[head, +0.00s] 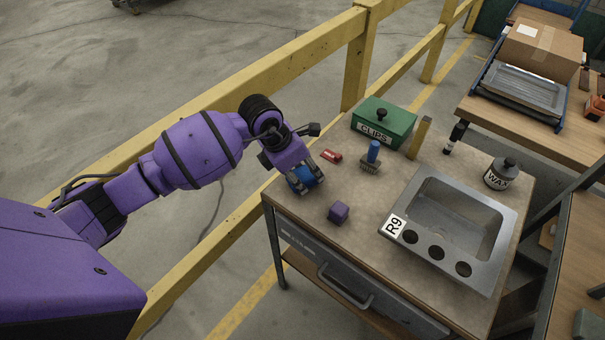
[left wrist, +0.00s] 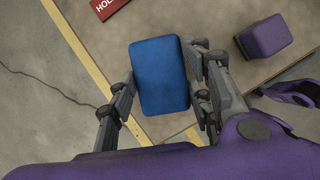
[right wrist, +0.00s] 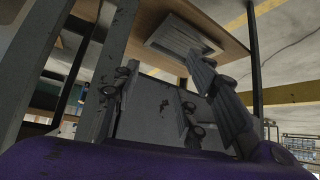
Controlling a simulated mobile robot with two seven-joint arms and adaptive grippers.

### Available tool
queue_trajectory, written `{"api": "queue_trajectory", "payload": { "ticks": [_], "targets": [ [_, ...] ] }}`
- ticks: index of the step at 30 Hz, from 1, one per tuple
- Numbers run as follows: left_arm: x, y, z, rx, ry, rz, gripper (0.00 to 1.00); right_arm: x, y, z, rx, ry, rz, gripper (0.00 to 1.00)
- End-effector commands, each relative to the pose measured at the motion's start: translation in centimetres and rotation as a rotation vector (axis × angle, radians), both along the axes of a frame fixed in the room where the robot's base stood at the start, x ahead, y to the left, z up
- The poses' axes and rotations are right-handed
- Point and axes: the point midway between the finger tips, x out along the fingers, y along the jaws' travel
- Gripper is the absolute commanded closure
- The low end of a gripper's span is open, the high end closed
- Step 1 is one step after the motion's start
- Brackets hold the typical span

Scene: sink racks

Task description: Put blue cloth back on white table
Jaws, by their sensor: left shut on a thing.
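The blue cloth (head: 303,179) looks like a thick folded block, held at the left corner of the beige-brown tabletop (head: 325,232). I see no white table. My left gripper (head: 304,182) is shut on the cloth. In the left wrist view the cloth (left wrist: 160,77) sits between the two fingers, over the table edge with floor to the left. I cannot tell whether it touches the tabletop. My right gripper (right wrist: 160,100) shows only in the right wrist view, fingers apart and empty, with a grey panel behind it.
A purple cube (head: 339,212), a red item (head: 331,156), a blue-handled brush (head: 371,158) and a green CLIPS box (head: 383,125) stand near the cloth. A grey sink (head: 447,228) fills the table's right side. A yellow rail (head: 262,75) runs behind the left arm.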

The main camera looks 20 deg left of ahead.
Motion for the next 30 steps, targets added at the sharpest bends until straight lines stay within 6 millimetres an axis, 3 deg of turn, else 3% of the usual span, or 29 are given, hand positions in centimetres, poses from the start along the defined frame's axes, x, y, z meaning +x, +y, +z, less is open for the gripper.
{"api": "queue_trajectory", "payload": {
  "ticks": [3,13,14,18,30],
  "targets": [
    [-0.03,0.01,-1.3,0.0,0.0,0.0,0.82,-0.06,-0.09,-0.06,-0.001,0.001,0.0,0.6],
    [-0.03,0.03,-1.64,0.002,0.0,-0.001,0.82,-0.18,-0.05,-0.23,-0.001,0.003,-0.001,0.6],
    [-0.03,0.03,-1.62,0.002,0.0,-0.001,0.51,-0.14,-0.03,-0.19,0.0,0.002,-0.001,0.6],
    [-0.02,0.02,-1.54,0.002,0.0,-0.001,0.35,-0.06,0.12,-0.13,0.003,0.001,-0.005,0.6],
    [-0.07,0.17,-0.76,0.003,-0.002,-0.001,0.35,0.18,0.32,0.13,0.007,-0.004,-0.008,0.6]
  ]
}}
